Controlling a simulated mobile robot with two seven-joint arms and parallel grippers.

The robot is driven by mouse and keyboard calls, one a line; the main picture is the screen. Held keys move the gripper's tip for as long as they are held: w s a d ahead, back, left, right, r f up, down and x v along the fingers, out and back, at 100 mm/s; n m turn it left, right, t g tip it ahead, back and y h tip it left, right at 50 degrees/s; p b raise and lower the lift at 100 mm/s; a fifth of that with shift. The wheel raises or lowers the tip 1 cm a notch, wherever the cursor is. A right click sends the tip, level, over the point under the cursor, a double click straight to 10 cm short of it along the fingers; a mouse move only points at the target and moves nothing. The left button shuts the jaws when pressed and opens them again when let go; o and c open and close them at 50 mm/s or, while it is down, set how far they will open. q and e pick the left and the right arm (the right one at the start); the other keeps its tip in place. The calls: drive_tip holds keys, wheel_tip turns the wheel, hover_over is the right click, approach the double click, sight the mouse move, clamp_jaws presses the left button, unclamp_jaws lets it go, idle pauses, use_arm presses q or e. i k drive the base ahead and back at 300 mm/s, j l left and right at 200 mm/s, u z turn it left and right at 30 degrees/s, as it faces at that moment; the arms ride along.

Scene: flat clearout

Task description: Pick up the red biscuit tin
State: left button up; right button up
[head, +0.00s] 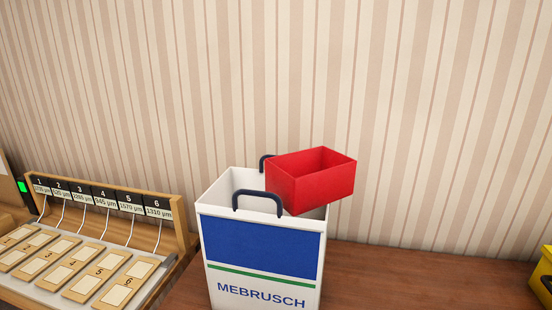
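A red open-topped box (315,184), which looks like the red biscuit tin, is at the right side of a white and blue bag (262,250) marked MEBRUSCH. It is tilted and overlaps the bag's right rim in the picture, with part of it beyond the bag's right side. I cannot tell whether it rests on the rim or is above it. Its inside looks empty where visible. Neither of my grippers is in view.
The bag has dark handles (258,194) and stands on a brown wooden surface (430,276). A wooden rack (182,215) with numbered tags and cards is to the left. A yellow item (543,278) is at the right edge. The surface between bag and yellow item is clear.

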sight(306, 181)
drive_tip(key=k+z, duration=0.15)
drive_tip(key=z, duration=0.2)
drive_tip(key=k+z, duration=0.2)
drive_tip(key=z, duration=0.2)
drive_tip(key=k+l+z, duration=0.1)
drive_tip(key=z, duration=0.25)
